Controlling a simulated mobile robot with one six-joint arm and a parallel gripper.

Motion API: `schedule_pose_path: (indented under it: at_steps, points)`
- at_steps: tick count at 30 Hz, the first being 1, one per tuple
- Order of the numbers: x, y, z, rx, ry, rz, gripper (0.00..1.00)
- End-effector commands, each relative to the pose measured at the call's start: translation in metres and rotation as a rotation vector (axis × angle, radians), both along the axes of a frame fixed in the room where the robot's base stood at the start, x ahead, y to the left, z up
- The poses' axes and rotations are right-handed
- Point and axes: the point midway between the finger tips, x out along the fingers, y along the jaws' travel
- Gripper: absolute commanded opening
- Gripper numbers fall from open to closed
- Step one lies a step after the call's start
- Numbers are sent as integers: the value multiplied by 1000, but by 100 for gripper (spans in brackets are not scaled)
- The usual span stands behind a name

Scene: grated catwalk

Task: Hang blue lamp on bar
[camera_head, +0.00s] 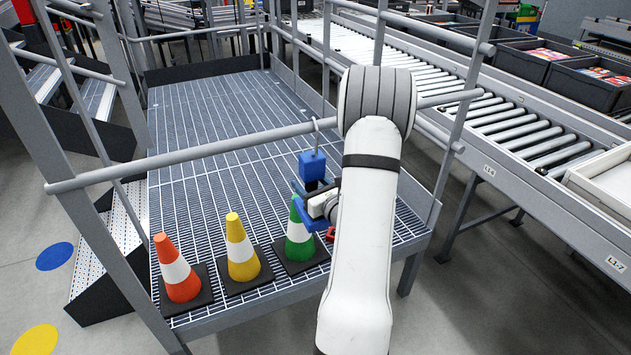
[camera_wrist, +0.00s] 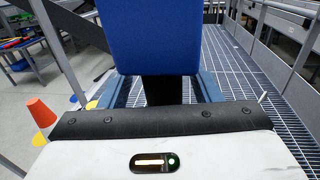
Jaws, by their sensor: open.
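The blue lamp (camera_head: 312,164) hangs below the grey bar (camera_head: 220,153), with its pale hook over the bar just left of my arm. The lamp's blue body (camera_wrist: 150,40) fills the upper middle of the wrist view, with a dark part below it. My gripper (camera_head: 312,190) is at the lamp's lower end. In the wrist view my gripper (camera_wrist: 160,92) has its two blue fingers apart, one on each side of the dark part, with gaps visible. The hook and bar are out of the wrist view.
Orange (camera_head: 176,268), yellow (camera_head: 240,248) and green (camera_head: 298,232) cones stand on the catwalk grating (camera_head: 225,110) below the bar. A small red thing (camera_head: 331,234) is partly hidden by my arm. A roller conveyor (camera_head: 500,118) with bins runs along the right, beyond the railing.

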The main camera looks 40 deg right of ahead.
Motion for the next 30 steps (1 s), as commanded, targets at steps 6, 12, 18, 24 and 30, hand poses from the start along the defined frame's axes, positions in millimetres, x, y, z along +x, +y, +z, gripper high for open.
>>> schedule_pose_path:
  at_steps: [6, 12, 18, 24, 30]
  points:
    - [-23, 0, -1, -1, 0, -4, 57]
    - [-59, 3, -1, 0, -2, -4, 57]
    - [-79, 5, 0, -1, -2, -2, 57]
    - [-81, 6, 1, -2, -2, 0, 57]
    - [-81, 6, 1, -1, -2, 0, 57]
